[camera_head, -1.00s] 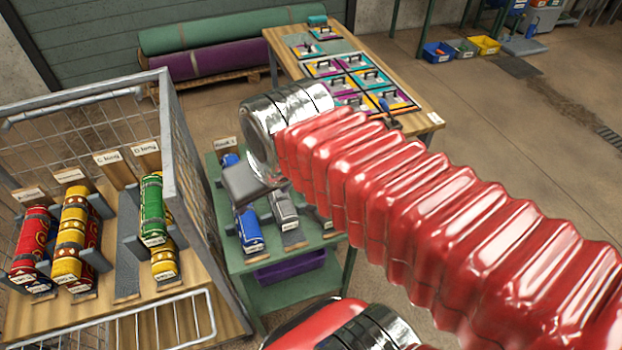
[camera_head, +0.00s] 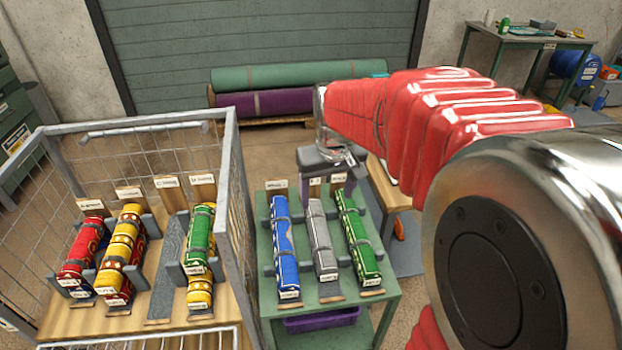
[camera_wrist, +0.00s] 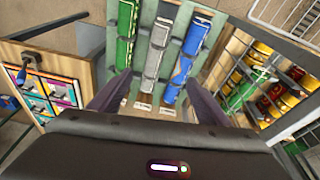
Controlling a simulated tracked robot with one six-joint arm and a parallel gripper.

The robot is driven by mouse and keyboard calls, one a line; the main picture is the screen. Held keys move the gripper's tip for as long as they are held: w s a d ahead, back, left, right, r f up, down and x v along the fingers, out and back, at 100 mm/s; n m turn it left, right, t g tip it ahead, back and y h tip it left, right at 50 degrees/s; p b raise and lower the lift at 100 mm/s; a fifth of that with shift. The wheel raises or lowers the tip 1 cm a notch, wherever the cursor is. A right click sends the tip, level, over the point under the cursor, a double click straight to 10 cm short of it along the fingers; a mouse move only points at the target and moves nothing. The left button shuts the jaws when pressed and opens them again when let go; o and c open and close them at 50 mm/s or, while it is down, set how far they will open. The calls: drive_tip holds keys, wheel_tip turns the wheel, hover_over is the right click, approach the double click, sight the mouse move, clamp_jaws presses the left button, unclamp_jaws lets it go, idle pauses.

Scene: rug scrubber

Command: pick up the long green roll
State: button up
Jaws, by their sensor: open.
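A long green roll (camera_head: 357,235) lies on the right of the green stand (camera_head: 385,285), beside a grey roll (camera_head: 322,240) and a blue roll (camera_head: 284,245). Another green roll (camera_head: 199,240) lies in the wire cart, above a yellow roll. My gripper (camera_head: 328,198) is open and empty, above the far end of the stand near the grey and green rolls. In the wrist view the stand's green roll (camera_wrist: 126,32) is left of the grey one, and the blue one is right. My fingers (camera_wrist: 158,103) are spread, with no roll between them.
The wire cart (camera_head: 236,200) stands close left of the stand, its tall side frame beside the blue roll. Red and yellow rolls lie in it. A wooden table is behind the stand's right side. Big green and purple carpet rolls (camera_head: 285,77) lie at the back.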

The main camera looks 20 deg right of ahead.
drive_tip(key=w+d+f+g, duration=0.1)
drive_tip(key=w+d+f, duration=0.5)
drive_tip(key=d+f, duration=0.15)
drive_tip(key=m+g, duration=0.1)
drive_tip(key=g, duration=0.1)
hover_over(356, 225)
wheel_tip(356, 225, down, 8)
drive_tip(key=shift+y, duration=0.3)
drive_tip(key=shift+s+a+f, duration=0.1)
drive_tip(key=shift+f, duration=0.05)
wheel_tip(356, 225, down, 8)
drive_tip(key=shift+f, duration=0.2)
drive_tip(key=shift+f, duration=0.15)
drive_tip(key=shift+f, duration=2.5)
drive_tip(key=shift+c, duration=0.6)
drive_tip(key=c, duration=1.3)
